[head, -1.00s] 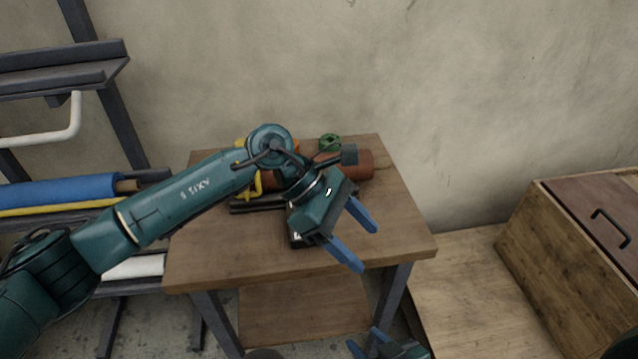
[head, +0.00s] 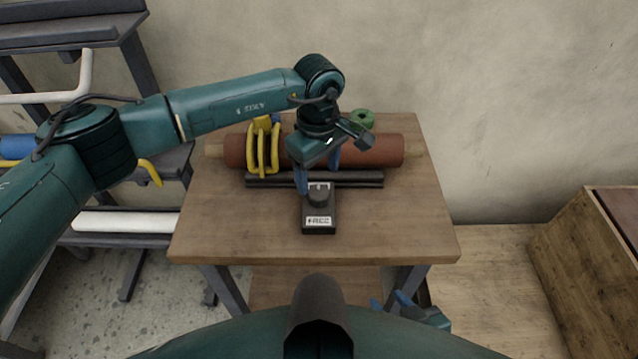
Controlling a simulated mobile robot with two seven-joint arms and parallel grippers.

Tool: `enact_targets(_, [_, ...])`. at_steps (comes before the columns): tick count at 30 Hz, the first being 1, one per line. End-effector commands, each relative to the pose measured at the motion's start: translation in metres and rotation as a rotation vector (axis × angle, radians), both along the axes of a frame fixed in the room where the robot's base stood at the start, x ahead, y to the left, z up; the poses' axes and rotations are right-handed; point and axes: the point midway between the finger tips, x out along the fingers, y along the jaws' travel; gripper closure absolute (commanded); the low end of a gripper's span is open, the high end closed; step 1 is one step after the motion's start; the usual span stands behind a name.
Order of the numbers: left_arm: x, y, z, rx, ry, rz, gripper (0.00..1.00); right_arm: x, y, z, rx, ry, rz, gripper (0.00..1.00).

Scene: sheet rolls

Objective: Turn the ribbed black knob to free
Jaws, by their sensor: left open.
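The ribbed black knob (head: 319,194) sits on a small black box (head: 320,230) with a white label on its front, on the wooden table. The label's lettering is too small to read surely. My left gripper (head: 318,175) is open and points down, just behind and above the knob. One blue finger is left of the knob, the other farther back; I cannot tell whether either touches it. My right gripper (head: 389,301) shows low in front of the table, its blue fingers apart, away from the knob.
A reddish-brown roll (head: 385,150) lies on a dark rail (head: 345,180) behind the box. A yellow clamp-like piece (head: 262,150) surrounds its left part. A green ring (head: 363,118) is behind. The front of the wooden table (head: 400,235) is clear. A shelf rack stands left, a wooden cabinet right.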

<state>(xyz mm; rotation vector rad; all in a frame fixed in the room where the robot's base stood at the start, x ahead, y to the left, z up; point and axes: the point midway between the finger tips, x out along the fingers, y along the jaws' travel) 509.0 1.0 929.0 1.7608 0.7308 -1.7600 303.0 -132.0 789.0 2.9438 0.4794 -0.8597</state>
Motion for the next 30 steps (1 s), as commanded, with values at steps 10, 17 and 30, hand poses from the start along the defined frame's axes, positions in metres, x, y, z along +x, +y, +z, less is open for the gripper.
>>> enact_targets(10, [0.000, 0.000, -0.048, -0.001, 0.001, 0.000, 0.35, -0.001, -0.006, -0.003, -0.013, 0.020, -0.011, 0.64])
enact_targets(17, [0.000, 0.000, -0.054, -0.001, -0.001, -0.001, 0.35, 0.002, -0.006, -0.001, -0.014, 0.012, -0.012, 0.64])
enact_targets(30, [0.000, 0.000, -0.053, -0.001, 0.000, 0.000, 0.61, 0.004, -0.006, 0.001, -0.014, 0.008, -0.011, 0.64])
